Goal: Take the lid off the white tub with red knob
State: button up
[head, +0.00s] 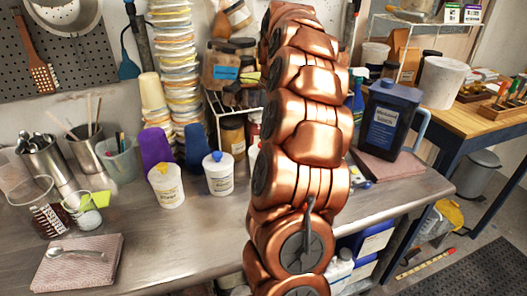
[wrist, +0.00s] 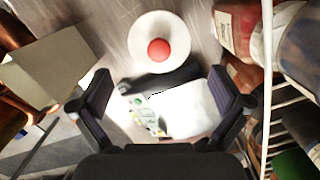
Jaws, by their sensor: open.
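The white tub with red knob (wrist: 158,42) shows in the wrist view at the top middle, seen from above. Its round white lid is on it, and the red knob (wrist: 159,50) sits at the lid's centre. My gripper (wrist: 160,76) is open, with its two dark fingers spread wide left and right below the tub in the picture. The fingers are apart from the tub and hold nothing. In the head view, my copper arm hides the gripper, and I cannot make out the red knob there.
White tubs with a yellow knob (head: 166,187) and a blue knob (head: 218,174) stand left of my arm. A dark blue jug (head: 388,120) stands right. In the wrist view, a white wire rack (wrist: 268,85) and jars flank the right, a grey-beige box (wrist: 50,68) the left.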

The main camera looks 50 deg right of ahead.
jog(key=shift+w+a+f+p, duration=0.15)
jog(key=shift+f+p, duration=0.45)
jog(key=shift+f, duration=1.05)
jog(key=shift+a+f+p, duration=0.15)
jog(key=shift+f+p, duration=0.4)
jog(key=shift+f, duration=1.1)
jog(key=shift+c, duration=0.3)
jog(key=c, duration=1.2)
jog(key=shift+c, duration=0.8)
jog(key=shift+f, duration=0.1)
